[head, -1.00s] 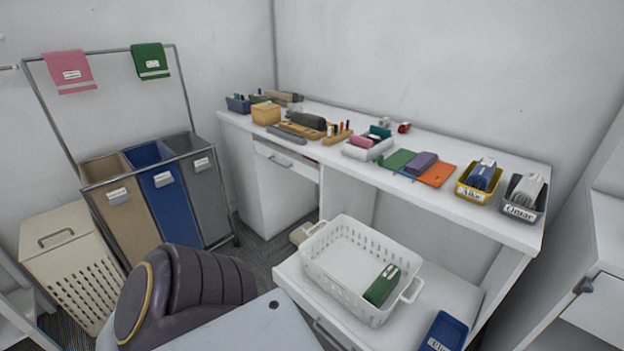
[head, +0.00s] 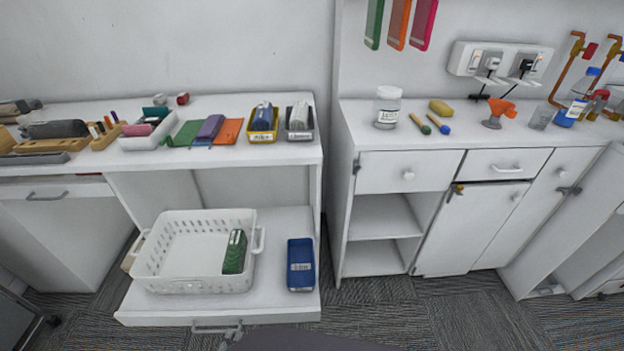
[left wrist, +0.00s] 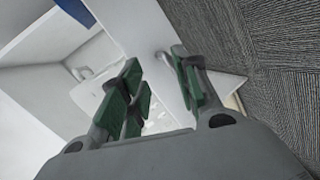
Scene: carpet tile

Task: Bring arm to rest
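My left gripper (left wrist: 157,80) shows in the left wrist view, with green-padded fingers spread apart. The gap between the fingers is empty, with pale furniture and carpet behind it. In the head view the left gripper cannot be made out clearly; only a dark shape, which may be part of me, shows at the bottom edge. My right gripper is in neither view.
A pulled-out low shelf (head: 180,305) holds a white basket (head: 195,283) with a green item (head: 235,252) and a blue tray (head: 301,280). The desk (head: 230,155) carries several small items. A white cabinet (head: 372,265) stands right. Carpet (head: 395,320) is open in front.

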